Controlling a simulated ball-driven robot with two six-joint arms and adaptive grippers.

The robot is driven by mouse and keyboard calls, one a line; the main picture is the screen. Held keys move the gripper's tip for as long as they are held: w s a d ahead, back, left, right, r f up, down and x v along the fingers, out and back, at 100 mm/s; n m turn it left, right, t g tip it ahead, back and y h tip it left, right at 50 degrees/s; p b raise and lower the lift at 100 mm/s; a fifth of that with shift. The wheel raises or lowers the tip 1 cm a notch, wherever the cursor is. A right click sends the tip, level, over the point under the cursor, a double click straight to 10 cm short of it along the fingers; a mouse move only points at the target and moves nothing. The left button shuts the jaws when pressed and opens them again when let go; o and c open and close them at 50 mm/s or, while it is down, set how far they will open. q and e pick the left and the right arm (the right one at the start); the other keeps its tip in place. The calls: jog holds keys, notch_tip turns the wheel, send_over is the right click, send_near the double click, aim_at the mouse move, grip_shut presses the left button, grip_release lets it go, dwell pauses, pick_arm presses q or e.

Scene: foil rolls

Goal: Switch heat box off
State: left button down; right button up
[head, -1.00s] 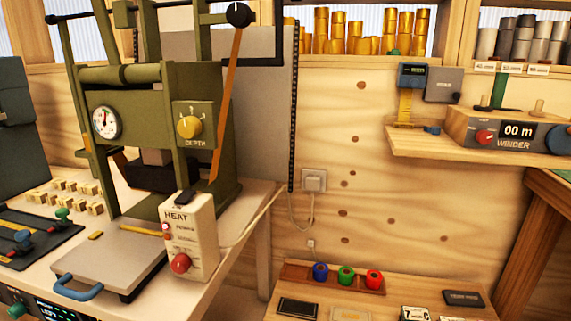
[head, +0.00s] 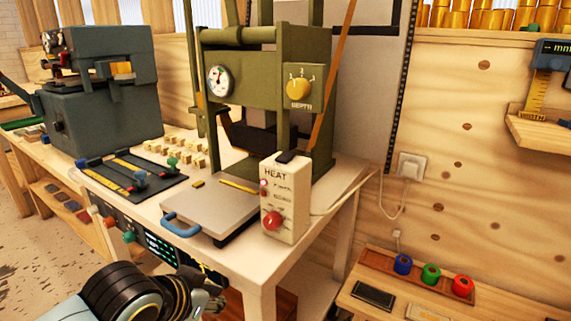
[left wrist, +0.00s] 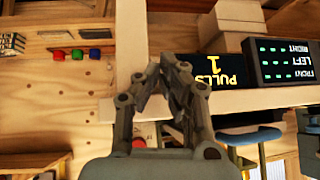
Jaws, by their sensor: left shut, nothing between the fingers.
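The heat box (head: 285,197) is a cream upright box labelled HEAT. It stands at the front right of the white bench, beside the flat plate of the green press. It has a black piece (head: 291,156) on top, small red details on its face and a round red knob (head: 273,220) low on its front. My left gripper (head: 213,297) is low in the head view, in front of and below the bench edge, apart from the box. In the left wrist view my left gripper (left wrist: 165,72) is shut and empty. My right gripper is not in view.
The green press (head: 262,85) stands behind the box. The plate (head: 215,207) with a blue handle lies left of it. A bench-front display panel (head: 160,247) is near my left gripper; a PULLS display (left wrist: 222,57) shows in the wrist view. A low shelf (head: 385,300) stands right.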

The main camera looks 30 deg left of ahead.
pick_arm(q)
jog(key=w+d+r+t, duration=0.1)
jog(key=w+r+t, duration=0.1)
jog(key=r, duration=0.8)
jog(key=w+d+r+t+h, duration=0.1)
jog(key=w+r+t, duration=0.1)
jog(key=r, duration=0.7)
jog(key=w+d+r+t+h, duration=0.1)
jog(key=w+d+r+t, duration=0.1)
jog(key=r, duration=0.8)
jog(key=w+t, duration=0.1)
jog(key=t, duration=0.1)
jog(key=shift+r+m+t+b, duration=0.3)
jog(key=shift+r+b, duration=0.05)
jog(key=shift+w+d, duration=0.1)
jog(key=shift+w, duration=0.1)
send_over(285, 159)
jog(key=shift+f+b, duration=0.45)
jog(key=shift+f, duration=0.3)
notch_tip(285, 159, down, 3)
jog(key=shift+r+b, duration=0.15)
jog(key=shift+b, duration=0.15)
jog(key=shift+f, duration=0.5)
